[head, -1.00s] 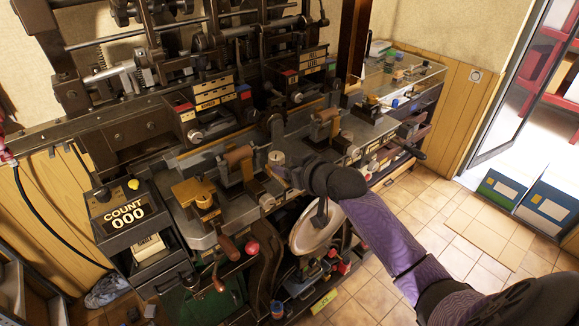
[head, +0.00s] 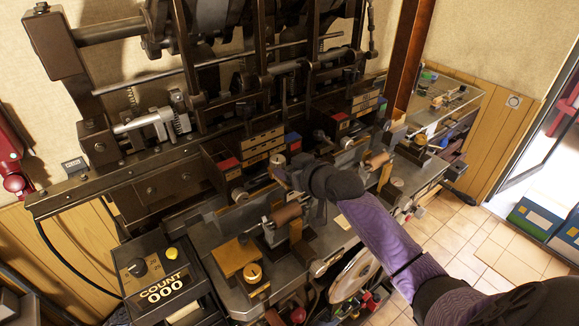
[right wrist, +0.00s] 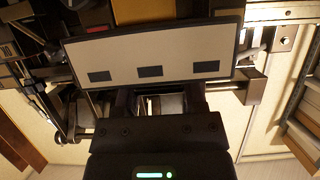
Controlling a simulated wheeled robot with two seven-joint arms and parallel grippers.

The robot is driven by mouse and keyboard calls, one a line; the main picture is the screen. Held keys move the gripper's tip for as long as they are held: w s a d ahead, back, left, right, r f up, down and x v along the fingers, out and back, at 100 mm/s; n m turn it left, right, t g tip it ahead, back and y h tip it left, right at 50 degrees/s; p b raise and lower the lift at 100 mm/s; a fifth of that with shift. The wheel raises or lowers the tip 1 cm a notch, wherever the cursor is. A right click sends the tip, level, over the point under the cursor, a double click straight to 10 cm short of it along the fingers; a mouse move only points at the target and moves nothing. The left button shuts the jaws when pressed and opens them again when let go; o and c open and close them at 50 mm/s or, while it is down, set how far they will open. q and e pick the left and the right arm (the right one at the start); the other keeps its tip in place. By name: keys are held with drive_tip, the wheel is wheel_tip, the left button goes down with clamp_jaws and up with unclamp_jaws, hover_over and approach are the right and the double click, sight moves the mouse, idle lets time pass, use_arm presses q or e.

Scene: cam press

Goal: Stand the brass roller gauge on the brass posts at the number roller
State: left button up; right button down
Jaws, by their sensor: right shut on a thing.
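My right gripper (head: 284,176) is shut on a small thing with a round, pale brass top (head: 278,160). I take this for the roller gauge; the fingers hide most of it. It is held up, above and behind the left brown roller (head: 287,214) in the picture. A second brown roller (head: 377,160) sits farther right. Which one is the number roller I cannot tell. In the right wrist view a cream panel (right wrist: 155,58) with dark slots lies ahead of the gripper. My left gripper is not in view.
A gold block (head: 235,257) with a knob is beside the left roller. Drawers and coloured blocks (head: 262,140) stand close behind my gripper. Upright frame bars rise behind.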

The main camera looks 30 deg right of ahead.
drive_tip(key=shift+f+b, duration=3.25)
drive_tip(key=shift+f, duration=1)
drive_tip(key=shift+r, duration=0.1)
drive_tip(key=shift+f, duration=0.2)
drive_tip(key=shift+c, duration=0.4)
unclamp_jaws()
drive_tip(key=shift+s, duration=0.1)
drive_tip(key=p+v, duration=0.2)
drive_tip(key=v, duration=0.7)
drive_tip(key=shift+s+r, duration=0.15)
drive_tip(key=shift+s, duration=0.25)
